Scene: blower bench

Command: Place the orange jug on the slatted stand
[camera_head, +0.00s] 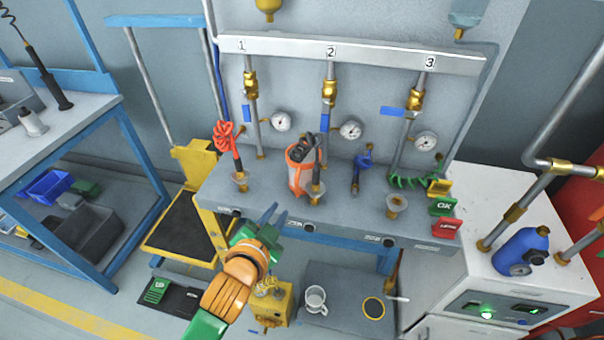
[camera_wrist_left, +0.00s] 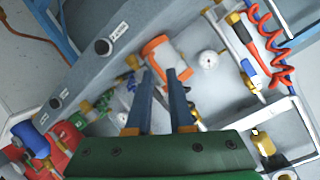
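The orange jug (camera_head: 301,172), orange and pale grey with a dark top, stands on the grey bench between outlets 1 and 2. It also shows in the wrist view (camera_wrist_left: 158,50), just beyond my fingertips. My left gripper (camera_head: 268,214) is open and empty, in front of and below the jug. In the wrist view its two blue fingers (camera_wrist_left: 162,72) are apart, with nothing held between them. I cannot make out clear slats; a yellow-framed stand (camera_head: 207,219) with a dark top is left of the bench. My right gripper is out of view.
Hoses, valves and gauges line the back of the grey bench (camera_head: 362,222). A red coiled hose (camera_head: 225,134) is left of the jug. A white mug (camera_head: 315,299) is on a low surface below. A blue bottle (camera_head: 521,251) is on the right cabinet.

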